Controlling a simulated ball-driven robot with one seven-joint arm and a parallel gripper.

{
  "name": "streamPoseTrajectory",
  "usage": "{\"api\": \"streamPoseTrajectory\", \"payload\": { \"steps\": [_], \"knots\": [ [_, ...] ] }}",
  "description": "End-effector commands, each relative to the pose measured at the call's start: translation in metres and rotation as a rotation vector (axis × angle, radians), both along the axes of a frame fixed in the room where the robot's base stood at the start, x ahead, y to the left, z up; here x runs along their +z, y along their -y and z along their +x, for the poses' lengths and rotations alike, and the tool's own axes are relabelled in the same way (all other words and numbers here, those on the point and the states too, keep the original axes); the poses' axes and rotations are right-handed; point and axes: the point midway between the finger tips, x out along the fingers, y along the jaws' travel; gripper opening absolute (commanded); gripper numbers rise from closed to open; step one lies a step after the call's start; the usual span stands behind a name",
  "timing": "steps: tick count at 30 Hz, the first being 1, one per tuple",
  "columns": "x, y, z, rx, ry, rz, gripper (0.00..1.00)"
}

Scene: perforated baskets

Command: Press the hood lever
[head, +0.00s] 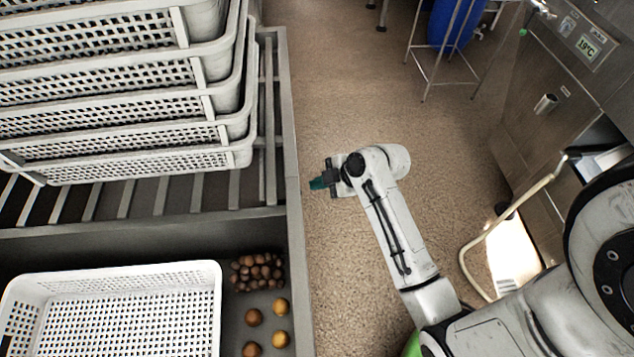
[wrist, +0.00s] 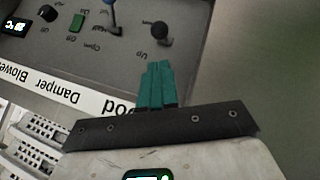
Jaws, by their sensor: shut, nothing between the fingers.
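The control panel (wrist: 120,62) fills the upper part of the wrist view, its lettering upside down. A black ball-topped lever (wrist: 159,31) stands above the label strip (wrist: 75,97), nearest the end reading "ood". It seems to be the hood lever. My gripper (wrist: 155,66) is shut and empty, its green fingertips just below this lever in the picture. A small gap shows between them; the depth is hard to tell. In the head view my gripper (head: 318,184) is at the left end of my arm, over the floor. I cannot make out the panel there.
A blue-topped lever (wrist: 112,12), a green switch (wrist: 76,22) and a black knob (wrist: 47,13) sit left of the black lever. Stacked white baskets (head: 120,95) and an open basket (head: 215,300) stand left. A metal machine (head: 555,100) is at right. Open floor (head: 350,80) lies between.

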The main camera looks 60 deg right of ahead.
Motion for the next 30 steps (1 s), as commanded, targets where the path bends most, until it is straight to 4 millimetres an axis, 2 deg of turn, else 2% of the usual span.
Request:
{"api": "streamPoseTrajectory", "payload": {
  "steps": [6, 12, 18, 30],
  "knots": [
    [-0.029, -0.006, 0.026, 0.0, -0.002, 0.001, 0.0],
    [-0.048, -0.01, 0.044, 0.0, -0.002, 0.001, 0.0],
    [-0.056, -0.011, 0.051, 0.0, -0.001, 0.0, 0.0],
    [-0.057, -0.011, 0.05, -0.001, 0.002, 0.003, 0.0]
  ]
}}
